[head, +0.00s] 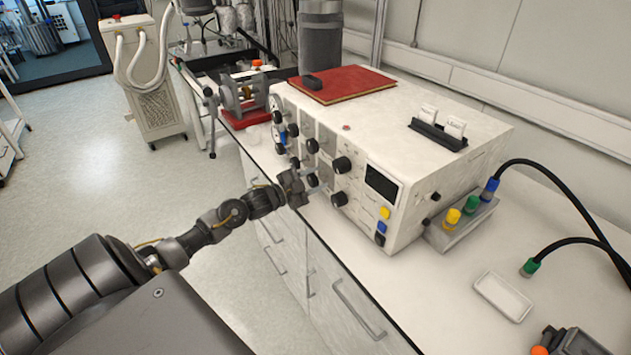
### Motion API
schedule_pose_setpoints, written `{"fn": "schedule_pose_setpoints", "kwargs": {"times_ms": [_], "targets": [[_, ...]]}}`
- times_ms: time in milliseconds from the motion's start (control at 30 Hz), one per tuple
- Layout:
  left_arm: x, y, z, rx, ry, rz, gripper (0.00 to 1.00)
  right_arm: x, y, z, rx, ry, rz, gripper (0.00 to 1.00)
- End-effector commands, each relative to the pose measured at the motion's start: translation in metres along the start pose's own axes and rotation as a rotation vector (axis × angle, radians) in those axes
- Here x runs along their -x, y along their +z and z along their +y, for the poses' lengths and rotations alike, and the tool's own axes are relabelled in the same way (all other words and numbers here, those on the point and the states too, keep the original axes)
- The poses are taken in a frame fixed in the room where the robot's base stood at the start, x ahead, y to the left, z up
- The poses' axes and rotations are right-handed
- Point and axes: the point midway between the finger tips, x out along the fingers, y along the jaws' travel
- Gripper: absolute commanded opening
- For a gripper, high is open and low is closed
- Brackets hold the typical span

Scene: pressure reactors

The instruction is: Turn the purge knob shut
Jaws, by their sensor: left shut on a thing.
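A white control box (400,130) stands on the bench, with several black knobs on its front panel. Two larger knobs, an upper one (342,164) and a lower one (339,199), sit left of the dark display (381,183). The knob labels are too small to read, so I cannot tell which is the purge knob. My left gripper (312,181) is at the lower left of the panel, shut on a small knob there that its fingers mostly hide. My right gripper is not in view.
A red book (345,84) and a black card holder (438,134) lie on the box. Coloured connectors (453,216) and black cables are at its right. A white tray (502,296) lies on the bench. Drawer handles (358,308) stick out below the bench edge.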

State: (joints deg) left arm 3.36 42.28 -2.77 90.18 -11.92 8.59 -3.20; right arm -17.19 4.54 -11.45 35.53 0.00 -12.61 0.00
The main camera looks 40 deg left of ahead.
Motion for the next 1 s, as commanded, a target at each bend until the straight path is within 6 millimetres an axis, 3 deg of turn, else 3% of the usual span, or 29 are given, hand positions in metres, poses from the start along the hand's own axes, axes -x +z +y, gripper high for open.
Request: {"fn": "schedule_pose_setpoints", "kwargs": {"times_ms": [500, 533, 667, 1000], "targets": [[-0.0001, -0.0003, 0.0001, -0.019, 0.000, 0.001, 0.17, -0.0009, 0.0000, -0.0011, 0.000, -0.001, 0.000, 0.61], [-0.0001, -0.0003, 0.0001, -0.019, 0.000, 0.001, 0.42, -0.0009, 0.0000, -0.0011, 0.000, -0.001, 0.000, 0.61], [-0.0001, -0.0003, 0.0001, -0.018, 0.000, 0.001, 0.59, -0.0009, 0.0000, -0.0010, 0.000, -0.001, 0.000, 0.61], [0.0023, 0.0005, 0.0005, -0.017, 0.001, 0.000, 0.61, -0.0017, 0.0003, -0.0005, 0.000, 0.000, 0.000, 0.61]]}}
